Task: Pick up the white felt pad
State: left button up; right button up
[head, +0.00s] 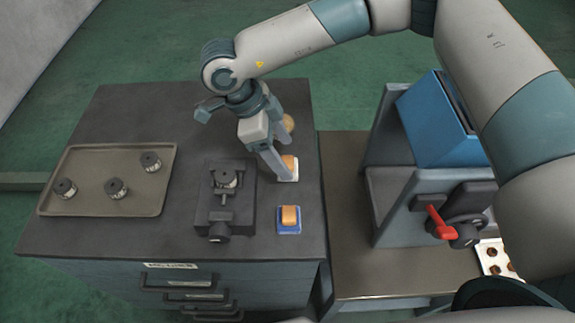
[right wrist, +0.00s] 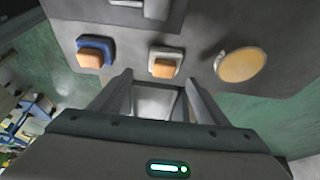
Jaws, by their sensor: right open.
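The white felt pad (head: 293,178) lies on the dark cabinet top with an orange block (head: 289,162) on it. It also shows in the right wrist view (right wrist: 178,54), just beyond my fingertips. My right gripper (head: 283,157) is open and empty, pointing down over the cabinet's right side. One finger comes down at the pad's left side in the head view and partly covers it. In the right wrist view my two fingers (right wrist: 158,78) stand apart, with the pad and block ahead of the gap. I cannot tell whether a finger touches the pad. My left gripper is not in view.
A blue pad (head: 289,230) with an orange block lies nearer, and a round tan disc (head: 288,122) lies farther back. A dark vise (head: 225,195) stands left, beside a tray (head: 110,205) with three round parts. A grey-and-blue machine (head: 405,190) stands right.

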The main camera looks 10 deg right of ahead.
aim_at(287, 161)
jog(key=shift+w+d+f+p, duration=0.1)
jog(key=shift+f+p, duration=0.4)
jog(key=shift+f, duration=0.05)
jog(key=shift+w+d+f+p, duration=0.1)
jog(key=shift+f+p, duration=0.4)
jog(key=shift+p+x, duration=0.3)
jog(key=shift+x, duration=0.7)
jog(key=shift+f, duration=0.3)
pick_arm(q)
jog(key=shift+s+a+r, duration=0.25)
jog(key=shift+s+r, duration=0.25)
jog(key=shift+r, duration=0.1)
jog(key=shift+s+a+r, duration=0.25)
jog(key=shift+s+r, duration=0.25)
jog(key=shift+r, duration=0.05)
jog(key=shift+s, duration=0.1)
pick_arm(e)
jog(key=shift+c, duration=0.6)
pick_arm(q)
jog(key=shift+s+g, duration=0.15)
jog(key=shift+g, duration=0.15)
pick_arm(e)
jog(key=c, duration=1)
